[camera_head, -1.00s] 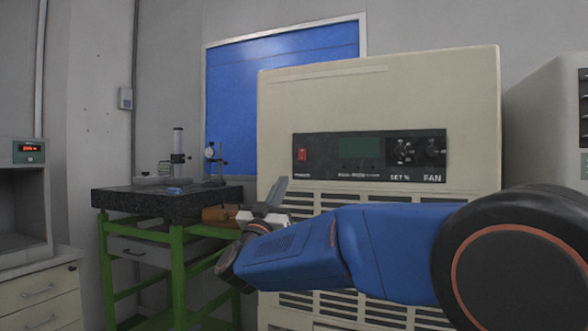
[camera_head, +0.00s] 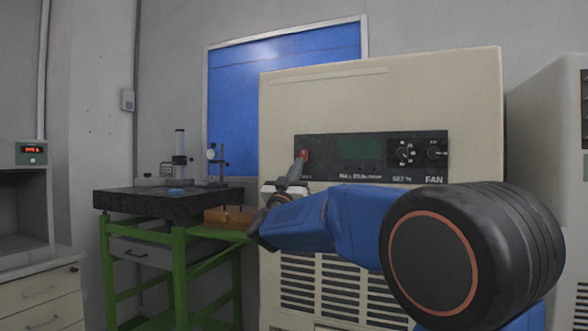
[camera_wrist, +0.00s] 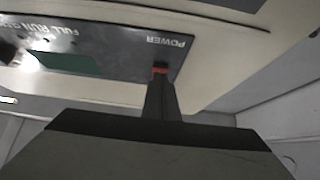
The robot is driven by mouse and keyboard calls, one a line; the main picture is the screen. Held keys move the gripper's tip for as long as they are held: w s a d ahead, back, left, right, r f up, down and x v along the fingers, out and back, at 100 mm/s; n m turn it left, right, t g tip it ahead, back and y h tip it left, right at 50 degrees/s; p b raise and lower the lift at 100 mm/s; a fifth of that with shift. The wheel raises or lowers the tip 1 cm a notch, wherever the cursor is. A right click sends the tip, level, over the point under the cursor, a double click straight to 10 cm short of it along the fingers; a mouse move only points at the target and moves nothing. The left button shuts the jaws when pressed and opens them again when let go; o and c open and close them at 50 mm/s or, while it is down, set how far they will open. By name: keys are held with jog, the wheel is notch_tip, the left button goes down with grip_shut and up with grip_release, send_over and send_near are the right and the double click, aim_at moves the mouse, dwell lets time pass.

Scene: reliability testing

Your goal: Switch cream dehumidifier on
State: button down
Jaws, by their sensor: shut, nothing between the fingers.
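The cream dehumidifier (camera_head: 400,95) stands in the middle of the head view. Its dark control panel (camera_head: 340,146) carries a red power switch (camera_head: 305,155) at the left end, a dark green display and two knobs. My gripper (camera_head: 300,164) is shut and empty, its fingertips over the lower part of the red switch. In the wrist view the fingertips (camera_wrist: 159,80) reach the panel (camera_wrist: 110,45) just below the upside-down word POWER. A sliver of red switch (camera_wrist: 160,69) shows at their tip. They look at or very near the switch; contact and the switch position cannot be told.
A green-framed stand with a black slab (camera_head: 150,201) holds small instruments to the left. A drawer cabinet (camera_head: 40,290) with a lit device (camera_head: 31,153) is at far left. Another pale cabinet (camera_head: 545,140) stands close on the right.

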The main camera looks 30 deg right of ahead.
jog(key=shift+w+d, duration=0.15)
jog(key=shift+d, duration=0.05)
jog(key=shift+w+d+f, duration=0.1)
jog(key=shift+w+d, duration=0.05)
jog(key=shift+d, duration=0.1)
dwell(0.4)
jog(key=v, duration=1.7)
jog(key=shift+a+f, duration=0.15)
